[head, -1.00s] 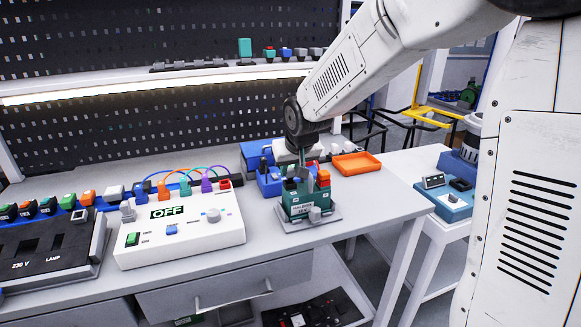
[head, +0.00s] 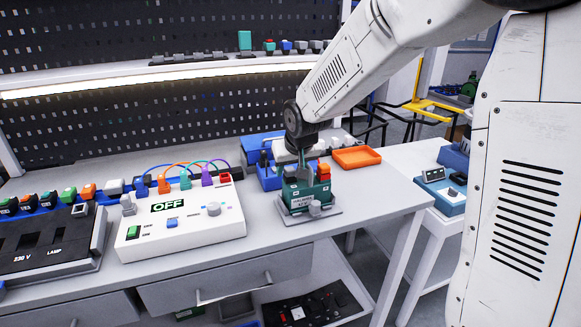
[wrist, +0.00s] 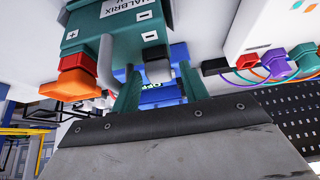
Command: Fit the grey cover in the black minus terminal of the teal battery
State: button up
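The teal battery (head: 309,197) stands upright on a grey base on the bench; in the wrist view (wrist: 85,35) its label and plus and minus marks show. The red-and-orange plus terminal (wrist: 78,72) is at its left there. A rounded grey cover (wrist: 158,70) sits at the minus mark, with dark material beside it; how deep it sits is unclear. My gripper (wrist: 162,80) has its two teal fingers spread either side of the cover, with gaps showing. In the head view my gripper (head: 303,160) is low over the battery, partly hiding its terminals.
A white OFF-display box (head: 180,225) with coloured plugs stands left of the battery. An orange tray (head: 357,158) lies behind and right, and a blue holder (head: 268,178) is just behind. The bench front edge is close to the battery.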

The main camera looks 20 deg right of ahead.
jog(key=shift+d, duration=0.1)
jog(key=v, duration=0.8)
jog(key=s+d+g, duration=0.1)
jog(key=s+g, duration=0.1)
jog(key=s, duration=1.4)
jog(key=s+d+r+g, duration=0.1)
jog(key=s+d+g, duration=0.1)
jog(key=s, duration=1.5)
jog(key=shift+r+g, duration=0.2)
jog(key=shift+g, duration=0.1)
